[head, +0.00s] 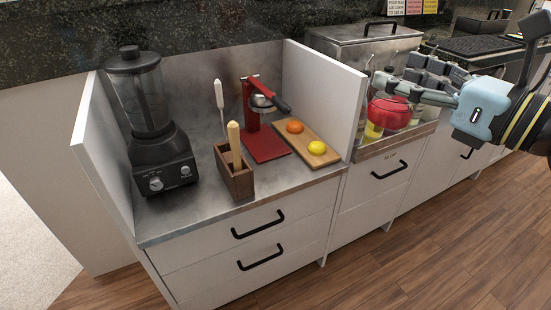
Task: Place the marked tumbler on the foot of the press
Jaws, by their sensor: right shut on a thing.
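The red press (250,117) stands on the left counter, its dark-handled lever slanting down to the right. Its flat red foot (266,145) lies bare on the steel top. My right gripper (396,78) comes in from the right, high over the bar station beside the white partition, well to the right of the press. It is closed on what looks like a clear tumbler (396,62), mostly hidden by the fingers; no mark can be made out. My left gripper is not in view.
A black blender (148,120), a wooden holder (233,172) with tools, and a board (305,146) with an orange (294,126) and a lemon (316,147) surround the press. The white partition (325,95) stands between gripper and press. A red rounded object (390,112) sits below the gripper among bottles.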

